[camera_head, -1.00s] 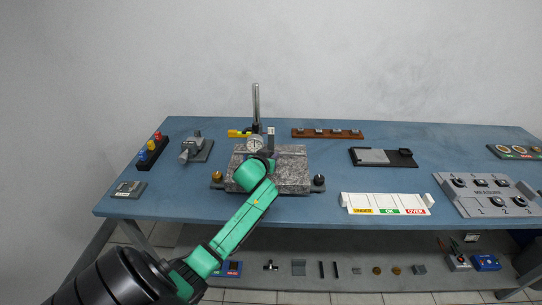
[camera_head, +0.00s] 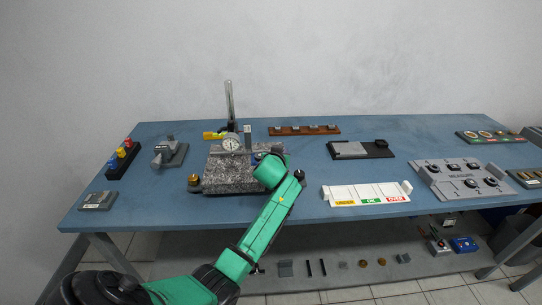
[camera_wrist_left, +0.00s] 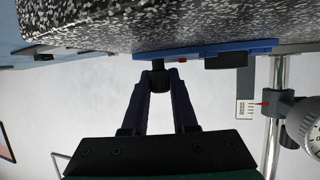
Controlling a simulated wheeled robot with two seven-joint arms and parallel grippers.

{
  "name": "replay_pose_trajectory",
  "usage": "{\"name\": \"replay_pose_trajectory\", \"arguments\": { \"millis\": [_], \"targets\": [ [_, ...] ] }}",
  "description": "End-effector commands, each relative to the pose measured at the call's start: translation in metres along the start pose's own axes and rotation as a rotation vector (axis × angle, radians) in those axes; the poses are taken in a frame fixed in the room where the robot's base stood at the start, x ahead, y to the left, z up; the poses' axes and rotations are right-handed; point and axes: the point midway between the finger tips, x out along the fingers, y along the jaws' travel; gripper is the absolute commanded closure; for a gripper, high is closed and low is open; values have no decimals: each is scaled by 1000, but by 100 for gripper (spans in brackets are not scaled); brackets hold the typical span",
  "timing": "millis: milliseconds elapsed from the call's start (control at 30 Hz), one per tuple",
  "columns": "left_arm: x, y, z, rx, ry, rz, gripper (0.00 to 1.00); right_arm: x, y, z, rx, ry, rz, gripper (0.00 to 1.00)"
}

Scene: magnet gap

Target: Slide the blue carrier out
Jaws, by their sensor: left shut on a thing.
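The blue carrier (camera_wrist_left: 215,51) shows in the left wrist view as a flat blue bar along the speckled granite block (camera_wrist_left: 110,22). In the head view only a small bit of blue (camera_head: 257,156) shows beside my wrist. My left gripper (camera_wrist_left: 159,78) is shut on a dark knob at the carrier. In the head view its fingers are hidden behind the green wrist, at the right end of the granite block (camera_head: 225,178). The dial gauge (camera_head: 231,143) stands over the block, left of my wrist. My right gripper is not in view.
A gauge post (camera_head: 230,104) rises behind the block. A brass knob (camera_head: 194,183) sits at its front left. To the right are a white UNDER/OK/OVER tray (camera_head: 350,193) and a dark fixture (camera_head: 362,149). Some bare blue table lies between block and tray.

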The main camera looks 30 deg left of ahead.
Motion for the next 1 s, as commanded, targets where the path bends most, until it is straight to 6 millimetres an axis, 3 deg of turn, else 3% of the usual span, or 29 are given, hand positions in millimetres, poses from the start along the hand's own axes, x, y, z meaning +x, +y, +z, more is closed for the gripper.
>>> {"name": "replay_pose_trajectory", "arguments": {
  "millis": [167,200,233,800,1000],
  "targets": [
    [0,3,1,-3,-2,7,100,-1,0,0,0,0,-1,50],
    [0,3,1,-3,-2,7,66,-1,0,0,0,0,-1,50],
    [0,3,1,-3,-2,7,61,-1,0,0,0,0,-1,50],
    [-1,1,0,-2,0,4,61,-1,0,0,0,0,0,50],
    [-19,1,0,-4,1,5,61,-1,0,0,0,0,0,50]
  ]
}}
